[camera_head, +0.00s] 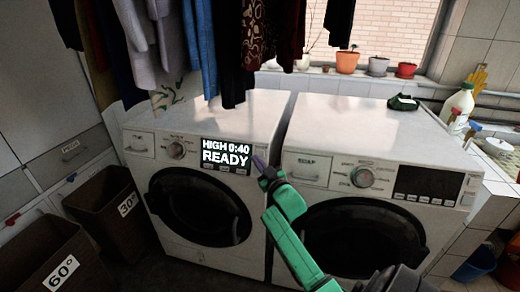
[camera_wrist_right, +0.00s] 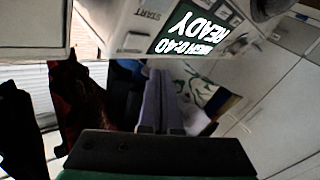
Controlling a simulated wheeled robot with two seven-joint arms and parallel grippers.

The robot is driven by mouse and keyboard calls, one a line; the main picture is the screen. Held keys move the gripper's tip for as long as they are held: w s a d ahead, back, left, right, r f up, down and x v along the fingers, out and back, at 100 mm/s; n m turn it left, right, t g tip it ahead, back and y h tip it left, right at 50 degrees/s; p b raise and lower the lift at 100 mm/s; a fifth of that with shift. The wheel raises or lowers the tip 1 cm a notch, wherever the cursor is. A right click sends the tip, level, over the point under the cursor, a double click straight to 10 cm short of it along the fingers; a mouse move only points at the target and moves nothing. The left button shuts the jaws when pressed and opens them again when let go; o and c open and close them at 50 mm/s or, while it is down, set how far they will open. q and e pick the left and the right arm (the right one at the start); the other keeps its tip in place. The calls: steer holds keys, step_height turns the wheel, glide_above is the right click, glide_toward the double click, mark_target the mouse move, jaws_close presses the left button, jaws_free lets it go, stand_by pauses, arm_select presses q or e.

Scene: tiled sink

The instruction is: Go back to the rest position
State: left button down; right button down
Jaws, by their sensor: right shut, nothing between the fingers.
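My right gripper (camera_head: 259,163) is shut and empty, with its fingertips just right of the lit display (camera_head: 225,153) on the left washing machine (camera_head: 172,208). Its green arm reaches up from the bottom of the head view. The display reads "HIGH 0:40 READY". In the right wrist view the two purple-grey fingers (camera_wrist_right: 160,105) lie together with nothing between them, and the lit display (camera_wrist_right: 195,32) shows beyond them. I cannot tell whether the fingertips touch the machine. My left gripper is not in view.
The right washing machine (camera_head: 340,175) stands close beside the left one, its display dark. Clothes (camera_head: 205,45) hang above the left machine. Two brown baskets (camera_head: 108,207) stand at the left. A green object (camera_head: 402,103) lies on the right machine. Potted plants (camera_head: 347,62) line the windowsill.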

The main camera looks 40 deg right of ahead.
steer(key=shift+s+a+r+p, duration=0.2)
steer(key=shift+s+a+p, duration=0.15)
steer(key=shift+a, duration=0.15)
steer(key=shift+s+a+r+p, duration=0.2)
steer(key=shift+s+a, duration=0.1)
steer(key=shift+a, duration=0.15)
steer(key=s+a+f+g+y, duration=0.1)
steer(key=s+a+f+g, duration=0.25)
steer(key=f, duration=0.85)
steer(key=s+a+f+n+g+y, duration=0.1)
steer(key=s+a+f+g, duration=0.3)
steer(key=f, duration=0.8)
steer(key=s+a+f+g+y, duration=0.15)
steer(key=s+f, duration=0.35)
steer(key=f, duration=0.7)
steer(key=s+a+f+g, duration=0.2)
steer(key=s+f, duration=0.3)
steer(key=s, duration=0.5)
steer(key=s+a+f+n+g, duration=0.1)
steer(key=s+a+f+g, duration=0.1)
steer(key=s+f, duration=0.4)
steer(key=s+a+f+g, duration=0.3)
steer(key=s+f+g, duration=0.1)
steer(key=s, duration=1.1)
steer(key=shift+s+f+y, duration=0.25)
steer(key=shift+f+y, duration=0.2)
steer(key=shift+f, duration=0.45)
